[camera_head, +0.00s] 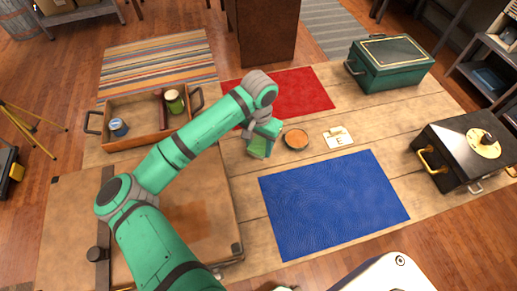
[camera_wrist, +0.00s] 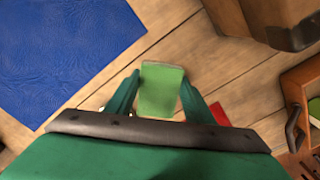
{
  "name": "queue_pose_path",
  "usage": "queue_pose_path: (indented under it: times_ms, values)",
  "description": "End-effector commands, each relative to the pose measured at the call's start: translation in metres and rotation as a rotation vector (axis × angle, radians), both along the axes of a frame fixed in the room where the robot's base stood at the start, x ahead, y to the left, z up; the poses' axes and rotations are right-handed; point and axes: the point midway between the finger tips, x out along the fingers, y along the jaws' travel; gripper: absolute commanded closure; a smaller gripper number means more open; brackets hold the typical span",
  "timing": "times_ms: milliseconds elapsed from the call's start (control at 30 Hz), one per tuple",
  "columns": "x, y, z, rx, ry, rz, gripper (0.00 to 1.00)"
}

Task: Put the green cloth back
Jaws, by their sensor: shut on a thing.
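A folded light green cloth (camera_head: 258,147) shows below my gripper (camera_head: 265,134) in the head view, left of a small round dish. In the wrist view the green cloth (camera_wrist: 161,90) is a block-like piece between the two fingers of my gripper (camera_wrist: 160,96), which is shut on it. The planked table is beneath it. I cannot tell whether the cloth touches the table or is a little above it.
A blue mat (camera_head: 334,203) and a red mat (camera_head: 301,93) lie on the table. A round orange-filled dish (camera_head: 295,139), a small card (camera_head: 338,138), a wooden tray (camera_head: 133,143), a green chest (camera_head: 392,72) and a black box (camera_head: 450,160) stand around. A wooden case (camera_head: 215,195) lies under my arm.

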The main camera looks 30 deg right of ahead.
Motion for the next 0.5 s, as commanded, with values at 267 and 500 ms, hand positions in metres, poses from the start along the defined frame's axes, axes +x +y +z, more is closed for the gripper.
queue_pose_path:
  times_ms: [267,500]
  values:
    - [0.011,-0.007,-0.015,0.001,0.001,-0.002,0.73]
    - [0.013,-0.006,-0.044,0.000,0.001,0.002,0.73]
